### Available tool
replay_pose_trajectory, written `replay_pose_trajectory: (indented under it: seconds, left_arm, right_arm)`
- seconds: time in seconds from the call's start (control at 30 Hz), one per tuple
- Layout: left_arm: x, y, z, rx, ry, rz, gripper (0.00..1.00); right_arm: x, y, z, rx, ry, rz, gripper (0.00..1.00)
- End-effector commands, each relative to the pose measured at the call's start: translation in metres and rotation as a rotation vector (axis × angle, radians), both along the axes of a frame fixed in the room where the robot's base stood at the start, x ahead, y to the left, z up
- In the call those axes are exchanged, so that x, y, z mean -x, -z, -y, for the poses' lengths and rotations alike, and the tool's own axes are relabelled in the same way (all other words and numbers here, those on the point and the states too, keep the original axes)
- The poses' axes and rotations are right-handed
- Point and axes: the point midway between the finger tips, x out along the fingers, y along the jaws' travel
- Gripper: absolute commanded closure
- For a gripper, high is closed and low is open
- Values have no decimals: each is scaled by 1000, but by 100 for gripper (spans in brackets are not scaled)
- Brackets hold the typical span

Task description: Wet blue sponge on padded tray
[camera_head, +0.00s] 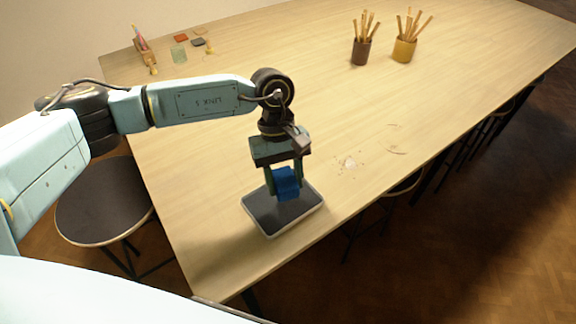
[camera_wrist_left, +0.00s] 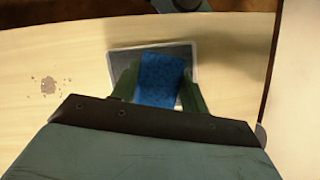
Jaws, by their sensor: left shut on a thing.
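The blue sponge (camera_head: 286,184) is between the fingers of my left gripper (camera_head: 284,186), which is shut on it. It also shows in the left wrist view (camera_wrist_left: 160,80) between the two green fingers. The padded tray (camera_head: 262,222), dark grey with a pale rim, lies on the table near its front edge, directly below the sponge. In the left wrist view the tray (camera_wrist_left: 123,58) is partly hidden by the sponge and fingers. I cannot tell whether the sponge touches the pad. My right gripper is not in view.
The wooden table (camera_head: 350,120) is mostly clear. A brown pot (camera_head: 361,52) and a yellow pot (camera_head: 404,50) of sticks stand at the back. Small items, including a red tile (camera_head: 181,38), lie far left. A stool (camera_head: 104,198) stands left of the table.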

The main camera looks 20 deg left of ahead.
Motion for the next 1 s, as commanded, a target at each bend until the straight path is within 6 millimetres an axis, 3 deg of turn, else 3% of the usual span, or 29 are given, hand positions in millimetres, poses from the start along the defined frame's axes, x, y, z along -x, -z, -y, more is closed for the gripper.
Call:
replay_pose_trajectory:
  seconds: [0.03,0.17,0.47,0.8,1.0]
  left_arm:
    - [3,-4,5,4,-40,-8,73]
    - [5,0,12,8,-103,-14,73]
    - [5,19,13,7,-111,-15,73]
    - [5,54,12,6,-110,-16,73]
    - [4,61,13,7,-110,-14,73]
  right_arm:
    - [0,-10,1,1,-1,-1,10]
    - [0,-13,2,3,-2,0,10]
    - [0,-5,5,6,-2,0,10]
    - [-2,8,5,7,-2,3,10]
    - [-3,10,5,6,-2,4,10]
